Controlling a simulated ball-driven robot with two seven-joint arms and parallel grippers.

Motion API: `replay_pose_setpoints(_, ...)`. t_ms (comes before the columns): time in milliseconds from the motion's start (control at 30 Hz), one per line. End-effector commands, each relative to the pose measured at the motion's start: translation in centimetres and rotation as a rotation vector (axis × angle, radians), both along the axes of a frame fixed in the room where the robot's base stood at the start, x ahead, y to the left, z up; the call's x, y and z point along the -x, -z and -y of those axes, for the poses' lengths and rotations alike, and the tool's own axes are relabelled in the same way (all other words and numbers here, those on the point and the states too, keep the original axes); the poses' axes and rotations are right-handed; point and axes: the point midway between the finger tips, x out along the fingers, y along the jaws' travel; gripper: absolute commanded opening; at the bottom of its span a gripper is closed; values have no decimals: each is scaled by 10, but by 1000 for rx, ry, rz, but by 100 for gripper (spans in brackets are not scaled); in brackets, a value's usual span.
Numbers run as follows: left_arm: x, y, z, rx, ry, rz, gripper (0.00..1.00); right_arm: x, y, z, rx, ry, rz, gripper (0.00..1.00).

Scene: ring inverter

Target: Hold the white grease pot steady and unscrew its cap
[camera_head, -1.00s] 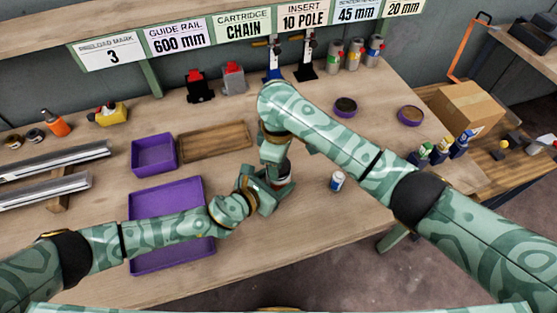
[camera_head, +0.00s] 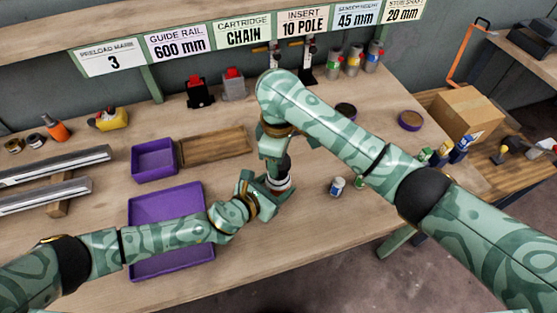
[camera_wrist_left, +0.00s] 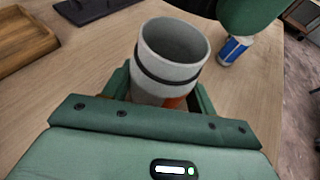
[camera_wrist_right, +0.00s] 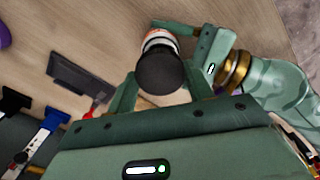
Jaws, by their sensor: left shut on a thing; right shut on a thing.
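The white grease pot (camera_head: 279,184) is upright at the middle of the table, with an orange mark low on its side. My left gripper (camera_head: 262,190) is shut around its lower body from the left. In the left wrist view the pot (camera_wrist_left: 153,92) has a dark ring and a grey, hollow-looking upper end. My right gripper (camera_wrist_right: 163,88) comes from above, shut on the black cap (camera_wrist_right: 161,72), which lines up with the pot (camera_wrist_right: 159,40). In the head view the right fingertips are mostly hidden.
A small blue-and-white can (camera_head: 337,187) stands close to the right of the pot. A purple tray (camera_head: 140,212) lies left, under my left arm; a smaller purple bin (camera_head: 153,175) and a wooden tray (camera_head: 240,148) lie behind. The table's front right is clear.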

Motion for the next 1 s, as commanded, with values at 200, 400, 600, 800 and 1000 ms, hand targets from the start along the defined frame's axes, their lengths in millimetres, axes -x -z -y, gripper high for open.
replay_pose_setpoints(200, 0, 0, 0, -1, 0, -1, 0, 0, -21, 0, 1, -1, 1, 24)
replay_pose_setpoints(400, 0, 0, 0, -1, 0, -1, 60, 0, -21, 0, 1, 0, 0, 24)
replay_pose_setpoints(600, 0, 0, 0, -1, 0, -1, 83, 0, -21, 0, 1, 0, 0, 24)
replay_pose_setpoints(800, 2, -1, -2, -1, 0, -1, 83, 0, -22, 0, 0, 0, 0, 24)
replay_pose_setpoints(1000, 23, -16, -21, -1, -1, -2, 83, 0, -39, 0, 1, 0, 8, 24)
